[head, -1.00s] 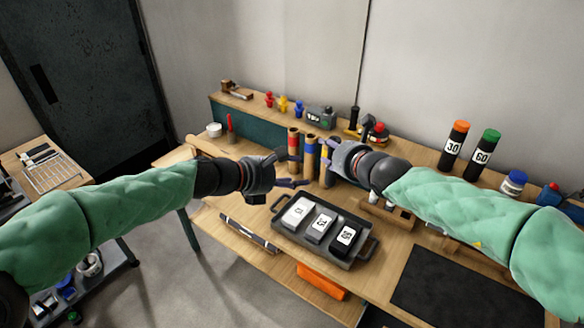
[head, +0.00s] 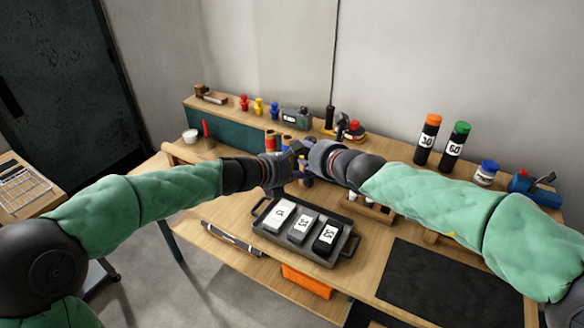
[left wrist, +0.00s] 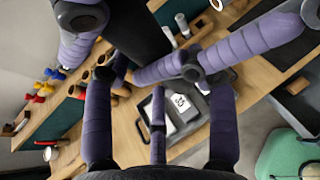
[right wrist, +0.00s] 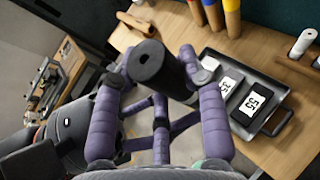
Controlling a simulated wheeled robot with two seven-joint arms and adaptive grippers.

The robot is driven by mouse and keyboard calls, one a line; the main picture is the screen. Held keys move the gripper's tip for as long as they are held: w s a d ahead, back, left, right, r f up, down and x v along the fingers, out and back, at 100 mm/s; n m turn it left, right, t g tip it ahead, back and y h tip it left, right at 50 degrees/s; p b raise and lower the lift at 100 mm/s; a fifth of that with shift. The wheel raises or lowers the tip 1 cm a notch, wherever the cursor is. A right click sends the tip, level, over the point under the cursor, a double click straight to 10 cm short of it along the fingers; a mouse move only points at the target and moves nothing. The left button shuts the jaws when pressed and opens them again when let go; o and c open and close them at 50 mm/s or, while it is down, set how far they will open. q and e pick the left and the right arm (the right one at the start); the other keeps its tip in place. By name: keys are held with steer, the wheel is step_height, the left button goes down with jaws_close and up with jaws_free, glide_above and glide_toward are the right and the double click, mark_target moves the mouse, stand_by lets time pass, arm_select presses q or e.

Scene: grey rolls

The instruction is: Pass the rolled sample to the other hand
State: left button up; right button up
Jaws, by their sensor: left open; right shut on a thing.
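A black rolled sample (right wrist: 172,72) is held in the purple fingers of my right gripper (right wrist: 160,72). It shows as a dark cylinder in the left wrist view (left wrist: 138,28). In the head view my grippers mostly hide it. My right gripper (head: 312,158) is shut on it above the back of the tray. My left gripper (head: 290,163) is open and meets the right one from the left. In the left wrist view its spread fingers (left wrist: 158,75) are close to the roll's near end; I cannot tell whether they touch it.
Below the hands is a dark tray (head: 345,247) with labelled white, grey and black pieces. Upright coloured tubes (head: 270,140) stand close behind the hands. A small wooden rack (head: 372,212) and a dark mat (head: 450,282) lie to the right. Labelled bottles (head: 427,140) stand at the back right.

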arm_select(q)
steer(key=shift+w+d+f, duration=0.15)
steer(key=shift+w+d, duration=0.1)
steer(key=c, duration=0.9)
steer(key=shift+c, duration=0.2)
arm_select(e)
steer(key=o, duration=1.2)
steer(key=shift+f, duration=0.15)
